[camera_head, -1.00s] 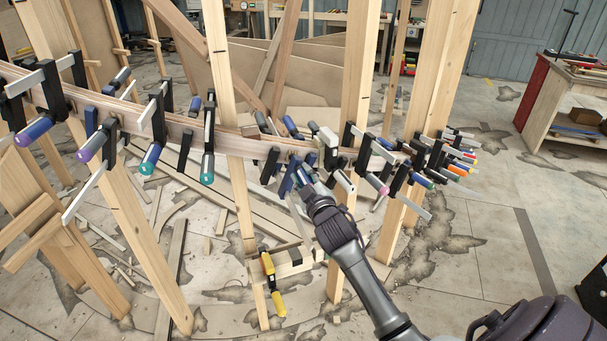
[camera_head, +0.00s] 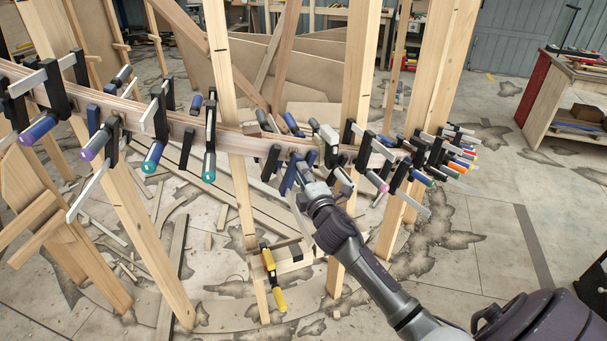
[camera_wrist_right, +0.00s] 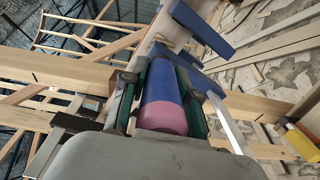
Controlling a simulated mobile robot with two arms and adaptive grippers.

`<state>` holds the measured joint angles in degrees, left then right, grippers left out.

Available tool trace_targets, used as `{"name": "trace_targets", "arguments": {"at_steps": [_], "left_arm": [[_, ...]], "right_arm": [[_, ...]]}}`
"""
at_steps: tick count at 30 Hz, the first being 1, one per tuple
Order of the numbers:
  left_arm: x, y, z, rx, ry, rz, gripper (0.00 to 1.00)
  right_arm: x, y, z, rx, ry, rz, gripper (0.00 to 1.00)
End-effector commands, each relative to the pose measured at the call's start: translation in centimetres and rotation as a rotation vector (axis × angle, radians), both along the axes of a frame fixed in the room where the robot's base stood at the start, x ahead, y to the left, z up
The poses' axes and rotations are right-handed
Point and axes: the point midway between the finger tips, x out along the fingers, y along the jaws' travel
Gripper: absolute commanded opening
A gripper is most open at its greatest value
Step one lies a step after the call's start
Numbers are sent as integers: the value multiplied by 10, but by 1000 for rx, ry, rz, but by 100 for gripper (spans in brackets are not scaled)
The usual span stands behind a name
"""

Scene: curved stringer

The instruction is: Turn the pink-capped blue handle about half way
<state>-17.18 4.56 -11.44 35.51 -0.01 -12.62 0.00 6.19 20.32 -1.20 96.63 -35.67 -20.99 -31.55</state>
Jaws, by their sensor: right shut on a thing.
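The blue handle with the pink cap (camera_wrist_right: 165,98) fills the middle of the right wrist view, its pink end toward the wrist. My right gripper (camera_wrist_right: 163,72) is shut on it, with one dark green-padded finger along each side. In the head view my right gripper (camera_head: 302,174) is at a blue clamp (camera_head: 288,179) on the curved wooden stringer (camera_head: 235,142); the gripped handle is mostly hidden there. The blue clamp frame (camera_wrist_right: 203,30) shows beyond the handle in the wrist view. My left gripper is not in view.
Several other clamps with coloured handles line the stringer on both sides of my gripper, some close by. Upright wooden posts (camera_head: 357,90) stand along it. A yellow-handled clamp (camera_head: 279,297) hangs low in front. A workbench (camera_head: 545,115) stands at right; the floor before it is clear.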

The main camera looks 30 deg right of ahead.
Motion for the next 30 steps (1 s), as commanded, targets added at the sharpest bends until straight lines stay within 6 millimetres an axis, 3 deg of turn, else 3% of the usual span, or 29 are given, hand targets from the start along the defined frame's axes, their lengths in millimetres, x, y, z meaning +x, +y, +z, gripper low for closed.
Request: {"name": "trace_targets", "arguments": {"at_steps": [20, 21, 24, 26, 30], "left_arm": [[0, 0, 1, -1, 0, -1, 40], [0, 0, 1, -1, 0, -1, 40], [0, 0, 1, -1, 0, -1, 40], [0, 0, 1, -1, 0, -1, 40], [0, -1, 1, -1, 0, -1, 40]], "right_arm": [[0, 0, -1, -66, 17, 0, 0], [0, 0, -1, -65, 17, 0, 31], [0, 0, -1, -65, 17, 0, 48], [0, 0, -1, -65, 17, 0, 55], [0, 0, -1, -65, 17, 0, 55]]}}
